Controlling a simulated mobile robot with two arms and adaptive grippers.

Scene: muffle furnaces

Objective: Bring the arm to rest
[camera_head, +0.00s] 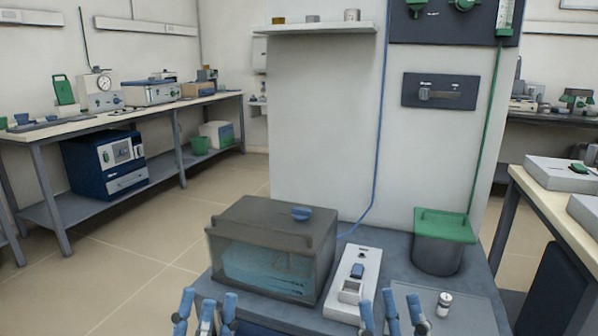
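My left gripper (206,312) shows at the bottom edge, in front of the dark grey box. Its blue fingers point up and stand apart, with nothing seen between them. My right gripper (392,312) shows at the bottom edge, right of the white device. Its blue fingers also stand apart and look empty. The arms behind both grippers are mostly out of the picture.
The grey workbench (388,262) holds a dark box with a clear front (262,268), a white device (340,305), a green-lidded pot (440,255) and a small white vial (444,304) close right of my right gripper. Open floor (130,270) lies left.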

